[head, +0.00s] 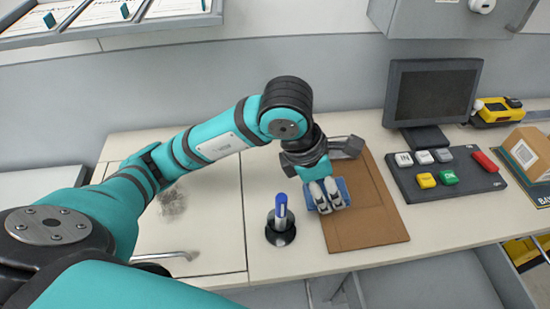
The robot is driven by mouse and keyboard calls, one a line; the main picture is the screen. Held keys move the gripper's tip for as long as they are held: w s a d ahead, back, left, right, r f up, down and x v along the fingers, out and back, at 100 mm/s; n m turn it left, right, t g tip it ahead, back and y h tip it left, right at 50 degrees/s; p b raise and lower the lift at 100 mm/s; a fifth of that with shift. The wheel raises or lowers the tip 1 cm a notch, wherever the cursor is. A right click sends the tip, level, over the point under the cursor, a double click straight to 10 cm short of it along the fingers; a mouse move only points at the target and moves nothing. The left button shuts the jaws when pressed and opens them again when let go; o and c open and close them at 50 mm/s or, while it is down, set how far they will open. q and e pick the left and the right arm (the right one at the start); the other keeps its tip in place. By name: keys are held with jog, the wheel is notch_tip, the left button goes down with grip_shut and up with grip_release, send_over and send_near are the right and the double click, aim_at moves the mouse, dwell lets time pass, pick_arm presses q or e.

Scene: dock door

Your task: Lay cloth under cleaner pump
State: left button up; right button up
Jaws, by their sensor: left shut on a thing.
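My left gripper (326,205) reaches down over a brown board and is shut on a small blue cloth (345,190). The cloth shows on both sides of the fingers; its middle is hidden by them. I cannot tell whether the cloth touches the board. I cannot make out a clear cleaner pump. A slim upright blue and white thing (281,212), like a marker, stands in a round black base (280,236) just left of the gripper. My right gripper is not in view.
The brown board (375,222) lies on the pale counter (440,215). To its right are a monitor (432,92), a dark button panel (445,175), a yellow device (497,112) and a cardboard box (526,158). A dark scribbled patch (172,203) marks the left counter.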

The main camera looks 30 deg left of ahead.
pick_arm(q)
jog(key=p, duration=0.5)
send_over(277, 163)
jog(key=shift+f, duration=0.85)
notch_tip(277, 163, down, 3)
jog(key=shift+r+p, duration=0.2)
jog(key=shift+p, duration=0.5)
jog(key=shift+f, duration=0.6)
jog(key=o, duration=1)
jog(key=shift+o, duration=0.2)
jog(key=shift+r, duration=0.25)
jog(key=b+v, duration=0.2)
jog(key=v, duration=0.4)
jog(key=shift+a+r, duration=0.1)
jog(key=shift+s+a+r, duration=0.1)
jog(key=shift+s+r, duration=0.05)
jog(key=shift+r, duration=0.35)
